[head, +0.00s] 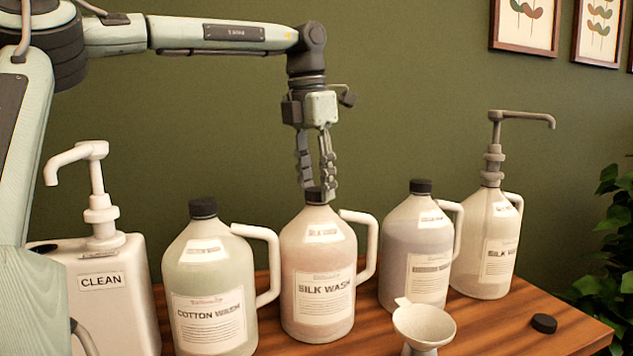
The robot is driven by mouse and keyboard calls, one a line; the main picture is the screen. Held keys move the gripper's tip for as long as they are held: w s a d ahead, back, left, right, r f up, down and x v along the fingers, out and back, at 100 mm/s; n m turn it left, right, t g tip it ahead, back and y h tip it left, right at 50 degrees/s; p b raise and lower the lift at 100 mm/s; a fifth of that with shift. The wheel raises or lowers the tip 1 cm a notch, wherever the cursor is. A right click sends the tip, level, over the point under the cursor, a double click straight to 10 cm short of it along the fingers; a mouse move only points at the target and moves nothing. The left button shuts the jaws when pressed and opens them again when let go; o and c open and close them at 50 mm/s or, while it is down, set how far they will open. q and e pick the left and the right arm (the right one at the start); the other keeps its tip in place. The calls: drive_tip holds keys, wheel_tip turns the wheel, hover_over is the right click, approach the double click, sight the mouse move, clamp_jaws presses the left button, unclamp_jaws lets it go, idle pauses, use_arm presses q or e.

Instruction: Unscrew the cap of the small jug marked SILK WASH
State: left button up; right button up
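The jug marked SILK WASH (309,255), pinkish with a white handle, stands upright near the middle of the table. Its black cap (318,196) sits on the neck. My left gripper (319,192) points straight down over this jug, its two fingers parted and their tips at opposite sides of the cap. The fingertips overlap the cap in the picture, so I cannot tell whether they press on it. A second jug with a SILK WASH label (477,275) stands at the far right with a grey pump (494,160) in its neck. My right gripper is not in view.
The COTTON WASH jug (205,265) stands left, a greyish capped jug (410,240) right. A white CLEAN pump container (135,315) is far left. A white funnel (437,325) and a loose black cap (544,323) are in front on the wooden table (490,335).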

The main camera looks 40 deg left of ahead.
use_arm(q)
drive_tip(key=c, duration=0.5)
drive_tip(key=n+b, duration=0.1)
drive_tip(key=n, duration=0.4)
drive_tip(key=shift+y, duration=0.4)
drive_tip(key=n, duration=0.7)
drive_tip(key=shift+r+n+g+y, duration=0.15)
drive_tip(key=shift+n+g+y, duration=0.15)
drive_tip(key=shift+n+g, duration=0.1)
drive_tip(key=shift+n+p, duration=0.4)
drive_tip(key=shift+n, duration=0.7)
